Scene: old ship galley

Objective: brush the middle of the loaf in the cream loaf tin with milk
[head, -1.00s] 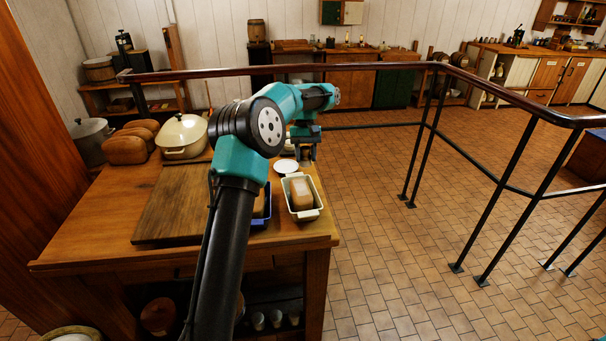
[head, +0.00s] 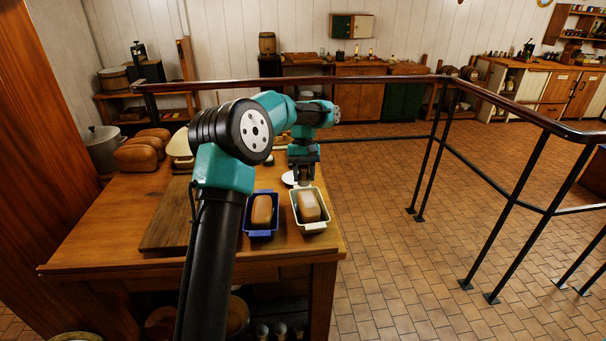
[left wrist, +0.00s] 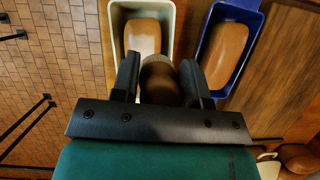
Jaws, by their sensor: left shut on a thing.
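The cream loaf tin (head: 313,228) stands near the right edge of the wooden table, with a brown loaf (head: 308,205) inside. The loaf has a paler patch on its top; it also shows in the left wrist view (left wrist: 142,36), whitish toward its near part. My left gripper (head: 303,175) is at the far end of this tin, pointing down. In the left wrist view, its fingers (left wrist: 160,82) are shut on a brown, rounded wooden piece (left wrist: 160,80), seemingly the brush handle. My right gripper is out of view.
A blue tin (head: 261,233) with another loaf (head: 262,210) stands just left of the cream tin. A cutting board (head: 165,225), loaves (head: 140,153) and a grey pot (head: 101,150) are farther left. A white plate (head: 288,179) lies behind the tins. A railing (head: 400,80) runs behind the table.

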